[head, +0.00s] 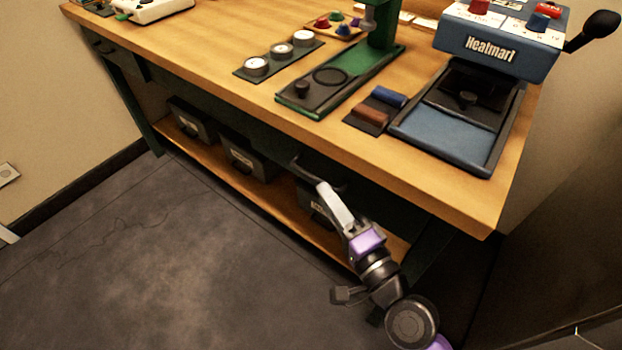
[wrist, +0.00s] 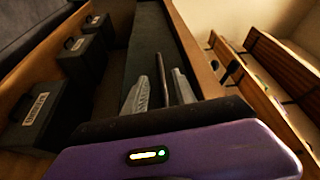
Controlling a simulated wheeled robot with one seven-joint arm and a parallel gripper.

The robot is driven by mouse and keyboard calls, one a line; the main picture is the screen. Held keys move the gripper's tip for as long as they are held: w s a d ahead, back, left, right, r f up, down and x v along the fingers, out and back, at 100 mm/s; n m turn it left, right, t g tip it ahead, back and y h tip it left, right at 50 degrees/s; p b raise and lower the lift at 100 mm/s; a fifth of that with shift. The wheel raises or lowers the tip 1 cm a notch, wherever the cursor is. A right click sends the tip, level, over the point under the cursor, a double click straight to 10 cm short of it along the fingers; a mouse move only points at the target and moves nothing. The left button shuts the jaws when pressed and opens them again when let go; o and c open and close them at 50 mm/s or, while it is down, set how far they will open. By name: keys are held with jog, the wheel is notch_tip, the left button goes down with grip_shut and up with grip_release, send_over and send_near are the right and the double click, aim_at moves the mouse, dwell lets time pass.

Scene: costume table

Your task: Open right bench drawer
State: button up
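The right bench drawer's dark bar handle (head: 300,164) juts out below the front edge of the bench top. The drawer front is dark green and shadowed; I see no clear gap showing it pulled out. My gripper (head: 321,187) is at the handle, reaching up from below right in the head view. In the wrist view, the handle (wrist: 160,72) runs between the two grey fingers of my gripper (wrist: 162,84). A narrow gap seems to show on each side of the bar, so the fingers look open around it. Contact is hard to tell.
The wooden bench top (head: 225,85) overhangs the handle. Black boxes (head: 245,157) stand on the lower shelf (head: 215,172). A blue heat press (head: 495,45) and a green press (head: 340,80) stand on top. The grey floor (head: 160,260) in front of the bench is clear.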

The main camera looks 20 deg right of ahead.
aim_at(311, 174)
jog(key=w, duration=0.2)
jog(key=w+p, duration=0.1)
jog(key=w, duration=0.1)
jog(key=w+a, duration=0.1)
jog(key=w, duration=0.1)
jog(key=shift+w+r, duration=0.3)
jog(key=shift+w, duration=0.1)
grip_shut()
dwell(1.1)
